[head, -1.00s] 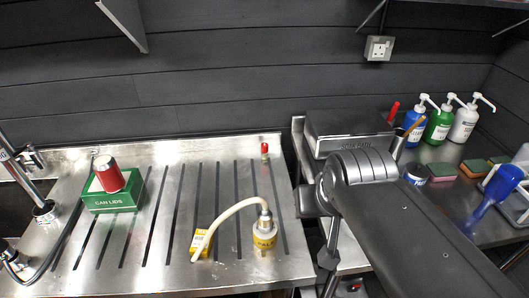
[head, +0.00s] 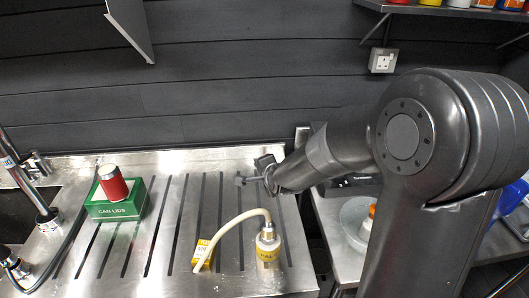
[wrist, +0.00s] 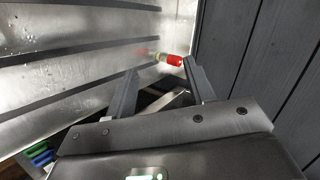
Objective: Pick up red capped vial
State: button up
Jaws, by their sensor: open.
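The red capped vial (wrist: 172,59) shows in the wrist view, upper middle, on the steel draining board (wrist: 90,75) close to the dark wall. It is ahead of my gripper (wrist: 160,85), near the tip of the right finger; I cannot tell whether they touch. My gripper's two fingers are apart with nothing between them. In the head view my gripper (head: 255,181) is at the back right of the draining board, and the vial is hidden there behind it or my arm.
A yellow-labelled bottle (head: 267,250) with a pale hose and a small yellow box (head: 202,255) stand in front of my gripper. A green can lids box (head: 117,205) with a red can (head: 113,184) on it is at left. The dark wall (head: 220,90) is close behind.

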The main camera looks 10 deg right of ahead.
jog(key=w+a+f+m+t+y, duration=0.2)
jog(key=w+f+m+t, duration=0.1)
jog(key=w+m, duration=0.5)
jog(key=w+d+m+t+h, duration=0.4)
jog(key=d+m+t, duration=0.15)
jog(key=m, duration=0.85)
jog(key=shift+m+g, duration=0.3)
jog(key=shift+g, duration=0.05)
jog(key=f, duration=0.6)
jog(key=shift+s+d+f, duration=0.1)
jog(key=shift+d+f, duration=0.1)
jog(key=shift+f, duration=0.15)
jog(key=shift+w+f, duration=0.25)
jog(key=shift+w, duration=3.55)
jog(key=c, duration=1)
